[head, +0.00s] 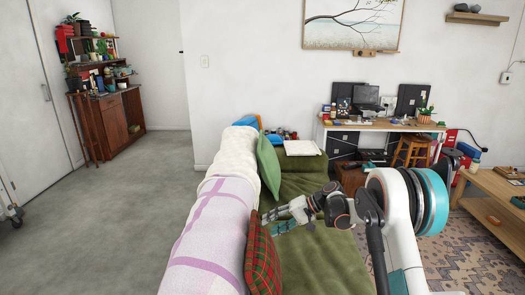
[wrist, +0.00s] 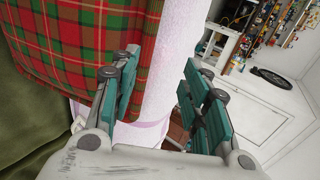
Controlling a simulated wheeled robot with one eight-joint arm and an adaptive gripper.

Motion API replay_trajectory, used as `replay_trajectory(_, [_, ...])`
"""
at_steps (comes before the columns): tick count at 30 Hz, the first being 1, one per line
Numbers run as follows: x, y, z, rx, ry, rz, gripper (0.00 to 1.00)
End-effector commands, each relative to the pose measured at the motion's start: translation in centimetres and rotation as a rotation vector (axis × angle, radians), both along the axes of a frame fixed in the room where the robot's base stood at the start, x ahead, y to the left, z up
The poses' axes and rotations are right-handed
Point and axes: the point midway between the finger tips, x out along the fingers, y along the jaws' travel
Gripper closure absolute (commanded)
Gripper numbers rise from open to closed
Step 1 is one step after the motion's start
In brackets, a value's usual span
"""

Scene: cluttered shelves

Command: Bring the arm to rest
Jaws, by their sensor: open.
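My gripper (head: 274,220) reaches out to the left over the green sofa, close to the red plaid cushion (head: 262,262). In the wrist view my gripper (wrist: 160,95) is open, its teal finger pads apart with nothing between them. The plaid cushion (wrist: 85,45) fills the upper left of the wrist view, beyond the left finger. I cannot tell if the finger touches it. My arm is extended and bent, with its white and teal joints at the right of the head view.
The green sofa (head: 325,262) lies under my arm, with a white and purple blanket (head: 213,225) over its back and a green cushion (head: 268,165). A wooden table (head: 497,200) stands at the right. A cluttered desk (head: 385,125) is behind. Grey floor (head: 120,215) at left is clear.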

Motion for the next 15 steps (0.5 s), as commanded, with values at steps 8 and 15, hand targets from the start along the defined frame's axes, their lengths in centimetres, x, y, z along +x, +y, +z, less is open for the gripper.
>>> replay_trajectory(8, [-3.3, -1.1, 7.5, -0.14, -0.04, -0.059, 0.58])
replay_trajectory(15, [-7.4, -2.5, 12.7, -0.263, -0.086, -0.106, 0.58])
